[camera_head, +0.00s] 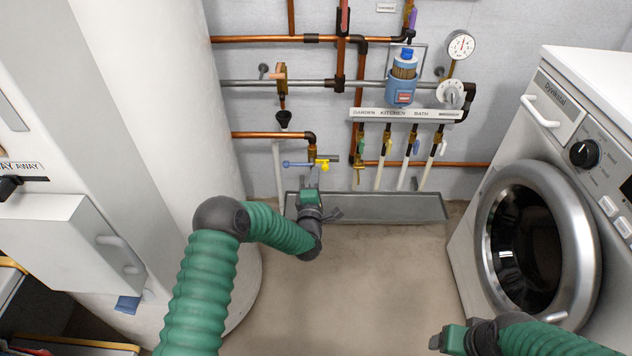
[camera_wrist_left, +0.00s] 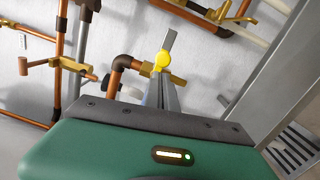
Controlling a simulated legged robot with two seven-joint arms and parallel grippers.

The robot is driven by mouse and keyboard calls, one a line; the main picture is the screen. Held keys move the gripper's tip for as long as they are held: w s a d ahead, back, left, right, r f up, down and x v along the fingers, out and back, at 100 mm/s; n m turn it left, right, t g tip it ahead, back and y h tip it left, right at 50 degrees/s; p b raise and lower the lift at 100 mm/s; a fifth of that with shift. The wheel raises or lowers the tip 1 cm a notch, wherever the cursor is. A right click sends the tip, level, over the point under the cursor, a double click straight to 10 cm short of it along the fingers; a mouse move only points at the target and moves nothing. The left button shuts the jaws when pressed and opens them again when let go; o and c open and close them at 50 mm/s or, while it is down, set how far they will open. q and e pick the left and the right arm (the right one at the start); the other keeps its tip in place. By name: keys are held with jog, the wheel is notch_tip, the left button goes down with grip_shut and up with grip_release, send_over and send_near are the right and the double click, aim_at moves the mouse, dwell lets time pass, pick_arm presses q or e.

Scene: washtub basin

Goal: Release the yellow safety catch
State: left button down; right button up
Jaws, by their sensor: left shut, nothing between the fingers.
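The yellow safety catch (camera_head: 323,163) is on a brass valve with a blue handle (camera_head: 295,164), low on the back wall under a copper elbow. In the left wrist view the catch (camera_wrist_left: 162,60) shows as a round yellow piece just past my fingertips, with a grey bar behind it. My left gripper (camera_head: 314,174) is shut and empty, just below and in front of the catch; it also shows in the left wrist view (camera_wrist_left: 161,82). I cannot tell whether it touches the catch. My right gripper (camera_head: 436,342) is at the bottom edge, far from the valve; its fingers are unclear.
A grey trough (camera_head: 385,208) lies along the wall below the valve. Several valves hang under a labelled strip (camera_head: 405,115) to the right. A washing machine (camera_head: 480,200) stands at right, a white cylinder (camera_head: 190,110) at left. The floor (camera_head: 370,270) between is clear.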

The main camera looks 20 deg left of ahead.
pick_arm(q)
jog(key=shift+d, duration=0.15)
jog(key=shift+w+d, duration=0.2)
jog(key=shift+d, duration=0.5)
jog(key=shift+w+d, duration=0.2)
jog(key=shift+d, duration=0.45)
